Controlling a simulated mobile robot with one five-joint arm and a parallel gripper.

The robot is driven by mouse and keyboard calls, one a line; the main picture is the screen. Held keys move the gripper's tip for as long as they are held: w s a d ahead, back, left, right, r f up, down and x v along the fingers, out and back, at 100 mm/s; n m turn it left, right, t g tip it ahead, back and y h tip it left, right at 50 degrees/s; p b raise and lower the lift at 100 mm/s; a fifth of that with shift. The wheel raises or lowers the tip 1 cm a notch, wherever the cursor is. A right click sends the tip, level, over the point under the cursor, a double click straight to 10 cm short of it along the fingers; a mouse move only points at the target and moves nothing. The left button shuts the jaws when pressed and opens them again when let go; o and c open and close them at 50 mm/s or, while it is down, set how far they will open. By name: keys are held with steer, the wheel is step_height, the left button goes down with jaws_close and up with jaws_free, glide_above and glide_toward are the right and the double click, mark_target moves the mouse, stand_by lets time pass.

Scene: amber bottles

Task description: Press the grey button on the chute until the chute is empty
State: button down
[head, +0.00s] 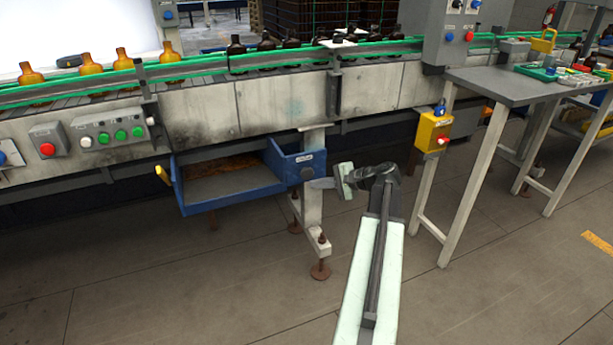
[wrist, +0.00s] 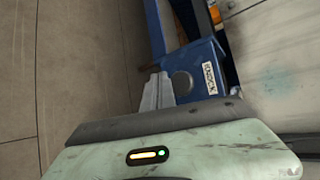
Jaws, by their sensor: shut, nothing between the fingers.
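The chute (head: 190,208) is a blue open-topped tray under the conveyor, left of centre in the head view. Its grey floor looks bare, with a brown rusty patch at the back. The round grey button (head: 306,173) is on its right end, below a small white label; in the wrist view the button (wrist: 182,84) is a dark disc on the blue panel (wrist: 207,62). My gripper (head: 312,184) is shut and empty, pointing left at that panel. In the wrist view its fingertips (wrist: 158,78) are right beside the button; I cannot tell whether they touch it.
Amber bottles (head: 91,64) stand on the conveyor above, behind a green rail. A control box with a red button (head: 47,150) and one with green buttons (head: 120,134) are at left. A grey table (head: 515,88) with a yellow box (head: 433,131) stands at right. The floor in front is clear.

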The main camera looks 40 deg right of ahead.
mark_target(306, 176)
steer(key=shift+w+d, duration=0.25)
steer(key=shift+w, duration=0.35)
steer(key=shift+w+d, duration=0.2)
steer(key=shift+w, duration=0.4)
stand_by(1.0)
steer(key=shift+w+d, duration=0.15)
steer(key=shift+w, duration=0.15)
steer(key=shift+w+d, duration=0.35)
steer(key=shift+w, duration=0.5)
stand_by(0.9)
steer(key=shift+s, duration=0.1)
steer(key=shift+s+a, duration=0.25)
steer(key=shift+s, duration=0.35)
steer(key=shift+s+a, duration=0.25)
steer(key=shift+s, duration=0.3)
steer(key=shift+s, duration=0.1)
steer(key=s, duration=0.1)
steer(key=s+a, duration=0.1)
steer(key=s, duration=0.1)
steer(key=s+a, duration=0.1)
steer(key=shift+s, duration=0.25)
